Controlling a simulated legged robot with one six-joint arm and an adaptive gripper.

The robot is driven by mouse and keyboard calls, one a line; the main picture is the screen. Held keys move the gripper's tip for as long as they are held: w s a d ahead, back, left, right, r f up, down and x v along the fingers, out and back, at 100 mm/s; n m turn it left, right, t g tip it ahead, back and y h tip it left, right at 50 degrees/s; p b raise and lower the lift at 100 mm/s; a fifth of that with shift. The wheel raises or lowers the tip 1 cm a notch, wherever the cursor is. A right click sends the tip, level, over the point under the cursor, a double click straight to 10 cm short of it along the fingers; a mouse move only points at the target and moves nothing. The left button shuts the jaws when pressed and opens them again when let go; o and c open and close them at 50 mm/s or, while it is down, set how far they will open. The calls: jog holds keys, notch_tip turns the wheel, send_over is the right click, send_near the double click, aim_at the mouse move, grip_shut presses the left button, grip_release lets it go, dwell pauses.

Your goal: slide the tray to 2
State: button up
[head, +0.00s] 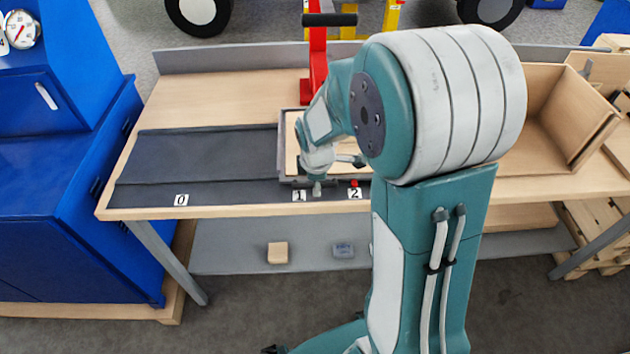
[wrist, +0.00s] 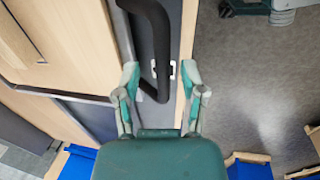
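The tray, with a wooden floor and a grey rim (head: 281,145), sits on the dark sliding bed at the middle of the bench. Its left edge is a little left of label 1 (head: 299,196); my arm hides its right part. Label 2 (head: 355,193) is on the bench's front edge with a small red marker (head: 354,183) just above it. My gripper (head: 338,173) is at the tray's front edge, between labels 1 and 2. In the wrist view my gripper (wrist: 161,74) is open, its fingers either side of a black curved handle (wrist: 152,30), with gaps visible.
Label 0 (head: 181,200) is farther left, where the dark bed (head: 205,155) is bare. A red lever press (head: 317,60) stands behind the tray. An open wooden box (head: 562,110) is at the right. A blue cabinet (head: 60,180) stands left of the bench.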

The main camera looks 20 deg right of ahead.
notch_tip(320, 180, up, 12)
jog(key=s, duration=0.2)
jog(key=shift+a+f, duration=0.15)
jog(key=shift+a, duration=0.2)
dwell(0.3)
jog(key=s+a+r+m+t, duration=0.1)
jog(key=s+r+m, duration=0.2)
jog(key=s+m, duration=0.4)
jog(key=s+a+r+m+t, duration=0.2)
jog(key=s+r+m, duration=0.2)
jog(key=s+m, duration=0.3)
jog(key=s, duration=0.3)
jog(key=shift+s+a+r+m+y, duration=0.15)
jog(key=shift+a+r+m+y, duration=0.05)
jog(key=shift+a+m+y, duration=0.1)
